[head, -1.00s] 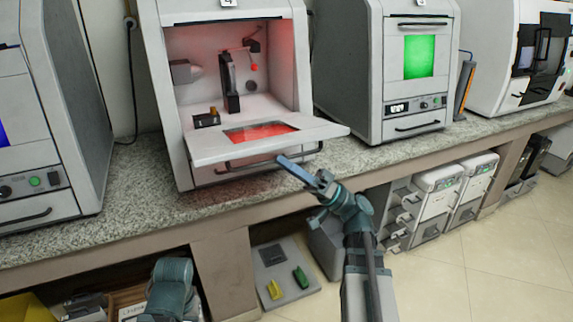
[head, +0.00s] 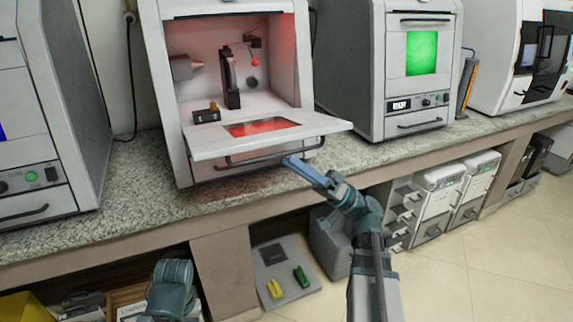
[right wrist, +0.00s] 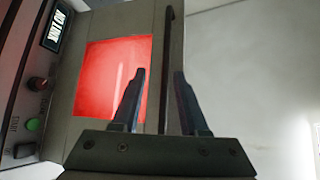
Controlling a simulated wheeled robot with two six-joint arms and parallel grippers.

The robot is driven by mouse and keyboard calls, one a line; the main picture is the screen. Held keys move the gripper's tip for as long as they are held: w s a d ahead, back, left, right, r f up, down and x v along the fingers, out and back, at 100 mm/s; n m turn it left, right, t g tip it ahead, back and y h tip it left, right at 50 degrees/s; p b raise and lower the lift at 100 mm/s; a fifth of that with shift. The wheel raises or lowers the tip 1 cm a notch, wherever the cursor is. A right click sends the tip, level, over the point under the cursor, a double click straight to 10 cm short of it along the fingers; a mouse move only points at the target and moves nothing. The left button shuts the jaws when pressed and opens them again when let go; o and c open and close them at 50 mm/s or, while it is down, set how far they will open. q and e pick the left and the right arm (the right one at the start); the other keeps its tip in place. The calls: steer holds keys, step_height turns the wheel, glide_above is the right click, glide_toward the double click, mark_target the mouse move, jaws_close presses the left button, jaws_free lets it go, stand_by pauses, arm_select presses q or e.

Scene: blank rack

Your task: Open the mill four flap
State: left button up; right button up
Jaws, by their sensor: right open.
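Mill four is the grey cabinet at the centre-left of the head view, its red-lit chamber exposed. Its flap (head: 290,136) with the red window (head: 262,129) hangs folded down and outward, close to level. A dark bar handle (head: 258,160) runs along its outer side. My right gripper (head: 290,160) is open at the handle, below the flap's front edge. In the right wrist view, the handle bar (right wrist: 168,60) stands between the two spread fingers (right wrist: 160,95), apart from both, with the red window (right wrist: 110,85) to the left. My left gripper is out of view.
A mill with a green window (head: 420,54) stands to the right, another grey mill (head: 55,105) to the left. The granite counter (head: 145,200) carries them. Under it are a grey tray (head: 292,284) and white drawer units (head: 440,185). Open floor lies at the lower right.

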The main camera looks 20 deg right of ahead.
steer(key=b+v, duration=0.5)
steer(key=v, duration=0.6)
steer(key=shift+b, duration=0.3)
steer(key=shift+w, duration=0.15)
